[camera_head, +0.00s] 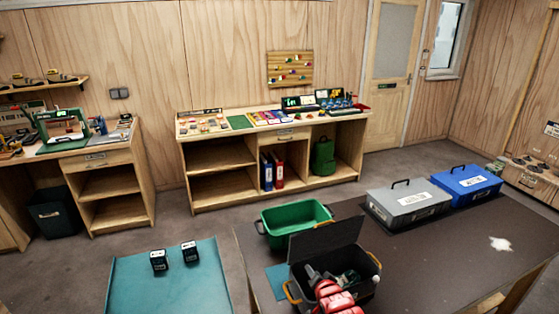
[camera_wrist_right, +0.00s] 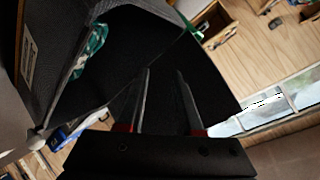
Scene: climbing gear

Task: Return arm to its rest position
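My right gripper (camera_head: 313,272) is at the open black box with orange handles (camera_head: 372,288), over or inside its left part; the red arm links come up from the bottom edge. In the right wrist view the two fingers (camera_wrist_right: 164,75) stand apart with nothing seen between them. A dark panel fills the view beyond them, and a green and white item (camera_wrist_right: 97,40) shows to the left. In the head view small dark and green contents (camera_head: 349,276) lie in the box, partly hidden by my arm. My left gripper is not in view.
The box's raised lid (camera_head: 325,237) stands behind my gripper. A green crate (camera_head: 294,222) is behind it, with grey (camera_head: 408,203) and blue (camera_head: 468,185) cases to the right on the dark table (camera_head: 430,265). A teal surface (camera_head: 170,285) with two small black boxes is at left.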

